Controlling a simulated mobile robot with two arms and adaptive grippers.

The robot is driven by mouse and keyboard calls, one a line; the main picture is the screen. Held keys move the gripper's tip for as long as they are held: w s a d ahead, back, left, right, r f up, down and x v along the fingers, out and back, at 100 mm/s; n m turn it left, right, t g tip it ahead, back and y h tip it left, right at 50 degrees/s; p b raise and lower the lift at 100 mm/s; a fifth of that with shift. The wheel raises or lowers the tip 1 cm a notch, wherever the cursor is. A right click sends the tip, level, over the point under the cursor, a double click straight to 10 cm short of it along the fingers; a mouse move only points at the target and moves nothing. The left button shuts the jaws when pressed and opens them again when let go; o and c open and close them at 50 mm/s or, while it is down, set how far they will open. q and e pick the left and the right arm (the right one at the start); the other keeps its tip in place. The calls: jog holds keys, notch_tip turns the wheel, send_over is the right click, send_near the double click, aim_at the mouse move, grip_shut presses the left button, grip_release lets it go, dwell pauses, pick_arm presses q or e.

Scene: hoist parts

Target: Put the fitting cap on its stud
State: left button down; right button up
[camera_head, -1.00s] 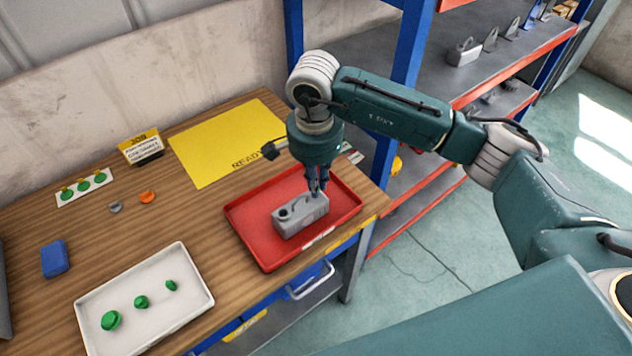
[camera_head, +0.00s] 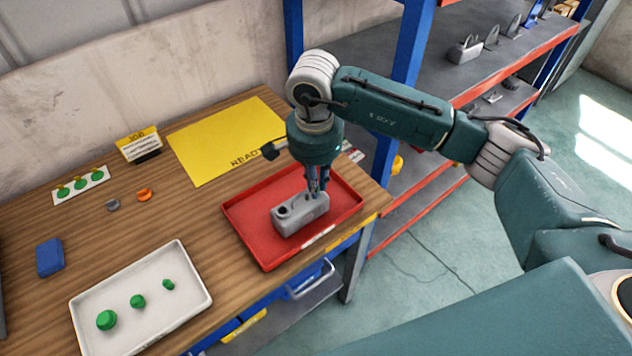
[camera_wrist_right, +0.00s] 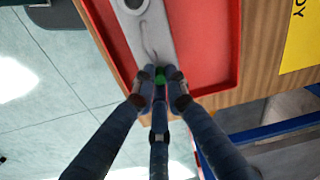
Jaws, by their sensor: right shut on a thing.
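A grey metal block (camera_head: 292,219) with a round dark opening at one end lies in the red tray (camera_head: 262,258). The block also shows in the wrist view (camera_wrist_right: 150,30). My right gripper (camera_head: 317,194) points down at the far right end of the block. In the wrist view its fingers (camera_wrist_right: 160,82) are shut on a small green cap (camera_wrist_right: 160,71), mostly hidden by the fingertips. The cap appears at or just above the block's end; contact is unclear, and I cannot make out a stud there. Three green caps of different sizes (camera_head: 106,320) lie in the white tray (camera_head: 185,318).
A yellow mat (camera_head: 215,140) lies behind the red tray. A job sign (camera_head: 138,145), a card with green dots (camera_head: 80,186), small grey (camera_head: 112,205) and orange (camera_head: 144,195) pieces and a blue box (camera_head: 50,257) stand left. Shelves (camera_head: 425,180) rise at right.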

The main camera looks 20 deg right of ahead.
jog(key=o, duration=0.8)
jog(key=shift+c, duration=0.2)
jog(key=shift+r, duration=0.1)
